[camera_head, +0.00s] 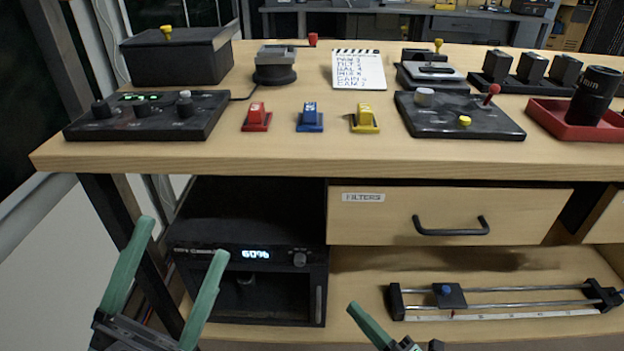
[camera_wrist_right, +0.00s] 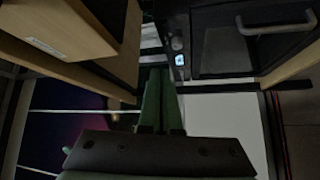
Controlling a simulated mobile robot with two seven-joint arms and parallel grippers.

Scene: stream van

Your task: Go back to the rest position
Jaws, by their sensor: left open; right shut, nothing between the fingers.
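My left gripper (camera_head: 166,268) shows at the lower left of the head view. Its two green fingers stand wide apart with nothing between them, in front of the desk's left leg and the black cabinet. My right gripper (camera_head: 368,324) shows only in part at the bottom edge of the head view, below the drawer and in front of the lower shelf. In the right wrist view the right gripper's green fingers (camera_wrist_right: 158,100) lie side by side, shut and empty.
The wooden desk (camera_head: 300,152) spans the view, with control boxes and red, blue and yellow switches on top. Below are a black cabinet (camera_head: 255,290) reading 60%, a drawer (camera_head: 380,225) labelled FILTERS with a black handle, and a slider rail (camera_head: 530,291) on the shelf.

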